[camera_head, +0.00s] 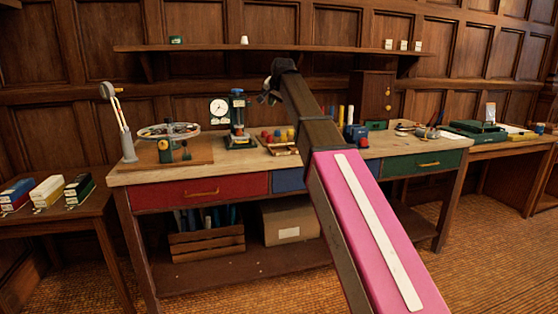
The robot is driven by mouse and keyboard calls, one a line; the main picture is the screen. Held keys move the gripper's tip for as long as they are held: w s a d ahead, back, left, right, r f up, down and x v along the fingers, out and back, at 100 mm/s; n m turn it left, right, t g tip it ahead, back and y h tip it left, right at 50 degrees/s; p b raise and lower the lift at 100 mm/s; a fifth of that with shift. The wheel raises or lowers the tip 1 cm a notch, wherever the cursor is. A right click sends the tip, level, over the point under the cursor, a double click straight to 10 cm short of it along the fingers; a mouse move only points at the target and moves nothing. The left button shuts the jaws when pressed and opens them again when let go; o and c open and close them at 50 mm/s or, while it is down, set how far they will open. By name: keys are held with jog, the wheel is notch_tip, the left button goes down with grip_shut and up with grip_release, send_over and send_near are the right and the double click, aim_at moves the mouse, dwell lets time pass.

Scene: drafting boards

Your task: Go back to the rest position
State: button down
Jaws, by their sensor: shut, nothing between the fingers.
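My arm, with a pink link and a pale stripe, reaches up from the bottom right across the workbench (240,184). At its far end my dark gripper (266,97) hangs in the air above the bench top, in front of the panelled wall. It is small in this view. The gripper is shut and holds nothing. My arm hides part of the bench's middle and its drawers.
A wall shelf (210,47) runs behind my arm. The bench carries a spoked wheel device (168,131), a dial gauge (219,107) and a wooden cabinet (371,97). Side tables stand left (45,225) and right (500,148). Carpet shows at the lower right.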

jog(key=s+d+f+n+g+h, duration=0.1)
jog(key=s+d+f, duration=0.25)
jog(key=f, duration=0.75)
jog(key=s+d+f+g, duration=0.1)
jog(key=s+d+f, duration=0.25)
jog(key=f, duration=0.75)
jog(key=s+d+f+n+g+h, duration=0.1)
jog(key=s+d+f+g, duration=0.2)
jog(key=f, duration=0.8)
jog(key=s+d+f+g, duration=0.1)
jog(key=s+d+f, duration=0.3)
jog(key=s+f, duration=0.4)
jog(key=s+d+f+n+g, duration=0.1)
jog(key=s+d+f, duration=0.2)
jog(key=s+f, duration=0.5)
jog(key=s+d+f+n+g+h, duration=0.1)
jog(key=s+d+f, duration=0.3)
jog(key=s+f, duration=0.3)
notch_tip(320, 180, down, 2)
jog(key=shift+s+d, duration=0.35)
jog(key=shift+s, duration=0.05)
